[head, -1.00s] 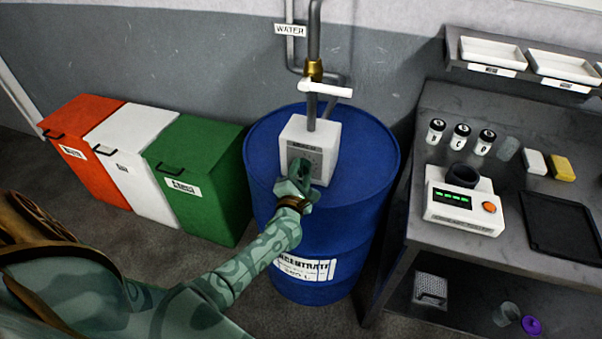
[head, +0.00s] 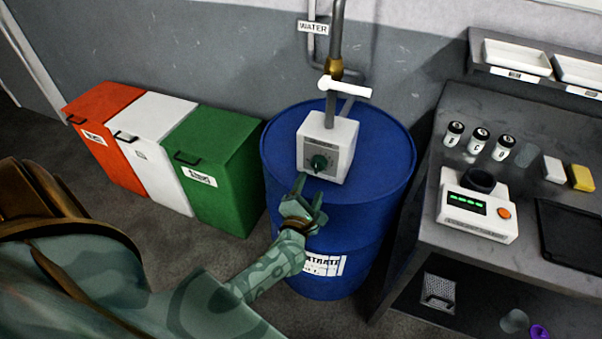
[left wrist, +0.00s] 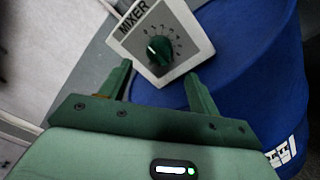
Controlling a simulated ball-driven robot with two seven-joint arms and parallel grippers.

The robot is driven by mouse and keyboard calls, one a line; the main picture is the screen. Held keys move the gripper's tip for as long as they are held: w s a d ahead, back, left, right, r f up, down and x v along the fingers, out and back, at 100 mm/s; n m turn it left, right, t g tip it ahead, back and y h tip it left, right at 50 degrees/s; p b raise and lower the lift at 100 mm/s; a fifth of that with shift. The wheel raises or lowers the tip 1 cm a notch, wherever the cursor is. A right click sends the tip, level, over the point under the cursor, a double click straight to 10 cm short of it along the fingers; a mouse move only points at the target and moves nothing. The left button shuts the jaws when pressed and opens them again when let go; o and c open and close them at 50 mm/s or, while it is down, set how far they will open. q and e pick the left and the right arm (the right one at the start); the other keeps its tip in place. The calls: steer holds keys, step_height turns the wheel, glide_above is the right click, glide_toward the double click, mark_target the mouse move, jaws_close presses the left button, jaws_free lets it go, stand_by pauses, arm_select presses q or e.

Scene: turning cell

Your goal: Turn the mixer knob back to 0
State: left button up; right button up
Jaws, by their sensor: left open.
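The mixer box (head: 344,133) is pale grey and stands on top of the blue drum (head: 385,170). Its green round knob (head: 319,162) is on the front face, inside a printed dial. In the left wrist view the knob (left wrist: 160,49) has a pale pointer mark on its upper-left side, near the low end of the scale; the exact number is too small to tell. My left gripper (head: 309,188) is open and empty, just in front of and below the knob, apart from it. In the left wrist view its fingers frame the space before the knob. My right gripper is not in view.
A pipe with a white handle (head: 344,87) rises behind the mixer box. Red, white and green bins (head: 222,165) stand to the left. A grey bench (head: 440,235) with a scale (head: 478,205) is to the right. The floor between the bins and drum is narrow.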

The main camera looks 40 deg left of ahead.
arm_select(q)
steer(key=v, duration=0.9)
steer(key=s+d+f+m+g+h, duration=0.4)
steer(key=s+f+m, duration=0.2)
steer(key=f+m, duration=0.5)
steer(key=s+d+f+m+g+h, duration=0.3)
steer(key=s+f+m, duration=0.2)
steer(key=f+m, duration=0.65)
steer(key=s+a+f+m+g+b, duration=0.1)
steer(key=s+f+m+g, duration=0.3)
steer(key=s, duration=0.9)
steer(key=s+a+f+m+g+b, duration=0.2)
steer(key=s+f+m+g, duration=0.3)
steer(key=s+f, duration=0.6)
steer(key=s+a+m, duration=0.1)
steer(key=s, duration=0.1)
steer(key=shift+s+a+f+y, duration=0.25)
steer(key=shift+s+a+y, duration=0.05)
steer(key=shift+a+y, duration=0.1)
